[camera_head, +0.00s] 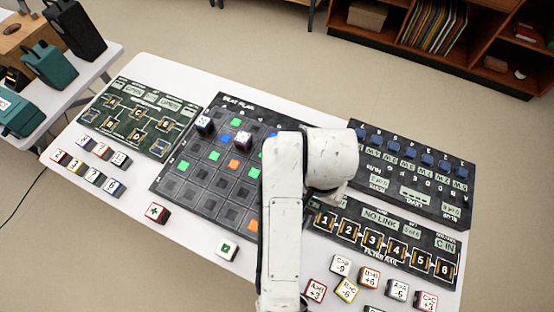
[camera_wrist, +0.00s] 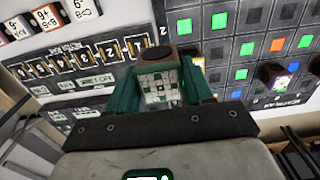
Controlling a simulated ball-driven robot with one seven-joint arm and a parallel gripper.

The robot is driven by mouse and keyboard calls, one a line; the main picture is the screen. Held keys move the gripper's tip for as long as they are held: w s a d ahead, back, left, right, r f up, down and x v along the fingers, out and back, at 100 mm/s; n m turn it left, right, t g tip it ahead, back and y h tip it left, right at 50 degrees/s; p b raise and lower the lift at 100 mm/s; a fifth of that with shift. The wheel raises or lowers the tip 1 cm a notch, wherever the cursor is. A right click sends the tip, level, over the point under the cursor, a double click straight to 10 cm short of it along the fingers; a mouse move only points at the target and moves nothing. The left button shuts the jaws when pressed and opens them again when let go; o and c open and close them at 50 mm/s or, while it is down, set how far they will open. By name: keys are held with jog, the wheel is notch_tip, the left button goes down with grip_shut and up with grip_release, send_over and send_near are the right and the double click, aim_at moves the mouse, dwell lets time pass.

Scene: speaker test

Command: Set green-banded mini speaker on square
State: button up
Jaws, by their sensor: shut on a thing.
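My gripper (camera_wrist: 163,88) is shut on a small boxy thing, the mini speaker (camera_wrist: 158,78), held between two green fingers in the wrist view. The speaker has a dark round top and a white face with green patches; most of its sides are hidden by the fingers. In the head view my white arm hides both gripper and speaker. The dark grid board (camera_head: 165,186) has rows of squares, some lit green, orange or blue; it also shows in the wrist view (camera_wrist: 220,50). I cannot tell which square the task means.
Two speaker cubes (camera_head: 204,125) (camera_head: 243,140) stand on the grid board. A green-black panel (camera_head: 133,117) is at left, a numbered panel (camera_head: 383,243) and a blue-knobbed panel (camera_head: 410,165) at right. Several loose cubes (camera_head: 341,266) lie along the white table's (camera_head: 190,240) front.

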jog(key=w+a+f+b, duration=0.2)
jog(key=w+a+f, duration=0.1)
jog(key=w+a+f+b, duration=0.1)
jog(key=w+a+f, duration=0.2)
jog(key=w, duration=0.1)
jog(key=w+a+f+b, duration=0.2)
jog(key=w+f, duration=0.1)
jog(key=shift+w+a+f+b, duration=0.1)
jog(key=shift+w+a+b, duration=0.15)
jog(key=shift+a+b, duration=0.15)
jog(key=shift+w+a+f, duration=0.1)
jog(key=shift+f, duration=0.85)
jog(key=shift+w+a+f, duration=0.1)
jog(key=shift+f, duration=0.8)
jog(key=shift+f, duration=0.15)
jog(key=o, duration=1.1)
notch_tip(320, 180, up, 12)
jog(key=shift+r, duration=0.2)
jog(key=shift+d, duration=0.1)
